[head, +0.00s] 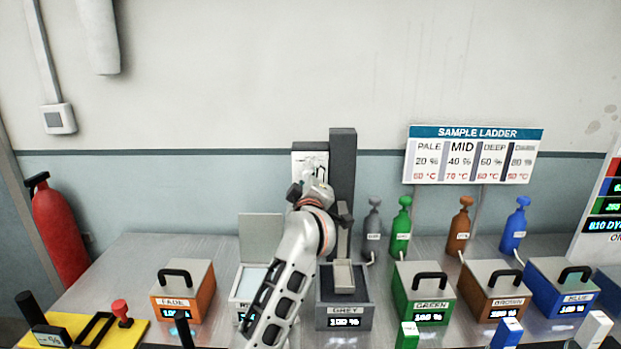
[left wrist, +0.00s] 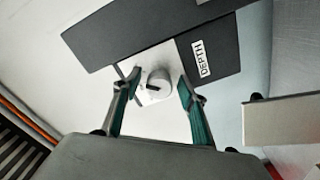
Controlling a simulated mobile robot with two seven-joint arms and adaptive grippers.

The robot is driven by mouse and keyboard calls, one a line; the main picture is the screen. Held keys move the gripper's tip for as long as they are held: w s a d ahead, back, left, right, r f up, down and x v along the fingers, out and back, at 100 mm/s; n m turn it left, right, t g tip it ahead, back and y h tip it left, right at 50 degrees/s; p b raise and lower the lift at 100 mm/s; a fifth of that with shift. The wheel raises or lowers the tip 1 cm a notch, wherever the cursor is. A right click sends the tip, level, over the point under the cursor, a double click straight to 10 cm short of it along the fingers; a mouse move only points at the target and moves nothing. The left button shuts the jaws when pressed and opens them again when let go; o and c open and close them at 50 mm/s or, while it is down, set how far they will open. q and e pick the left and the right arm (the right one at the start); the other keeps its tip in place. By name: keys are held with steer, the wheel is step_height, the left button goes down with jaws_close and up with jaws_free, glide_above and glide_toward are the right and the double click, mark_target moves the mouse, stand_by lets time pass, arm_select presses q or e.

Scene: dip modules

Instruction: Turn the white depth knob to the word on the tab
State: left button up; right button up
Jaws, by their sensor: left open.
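The white depth knob (left wrist: 158,84) is round with a dark pointer mark. It sits on a pale plate beside a dark panel with a DEPTH label (left wrist: 202,60) in the left wrist view. My left gripper (left wrist: 160,76) is open, with one teal-padded finger on each side of the knob; I cannot tell whether they touch it. In the head view my left gripper (head: 312,188) is in front of the white dial plate (head: 302,163) and hides the knob. I cannot make out a tab with a readable word. My right gripper is not in view.
A dark grey post (head: 343,150) stands beside the plate, above the GREY box (head: 344,312). The SAMPLE LADDER sign (head: 475,155) lists PALE, MID, DEEP and a fourth word, with MID standing out. FADE (head: 181,295), GREEN (head: 424,300), BROWN (head: 492,295) and BLUE (head: 562,290) boxes line the table.

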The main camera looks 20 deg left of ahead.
arm_select(q)
steer(key=c, duration=1)
steer(key=shift+c, duration=0.4)
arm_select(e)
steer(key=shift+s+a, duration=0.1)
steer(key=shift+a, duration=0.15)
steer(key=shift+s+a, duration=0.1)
arm_select(q)
steer(key=shift+n, duration=1.1)
steer(key=n, duration=0.3)
steer(key=shift+r+n, duration=0.1)
steer(key=shift+n, duration=1.1)
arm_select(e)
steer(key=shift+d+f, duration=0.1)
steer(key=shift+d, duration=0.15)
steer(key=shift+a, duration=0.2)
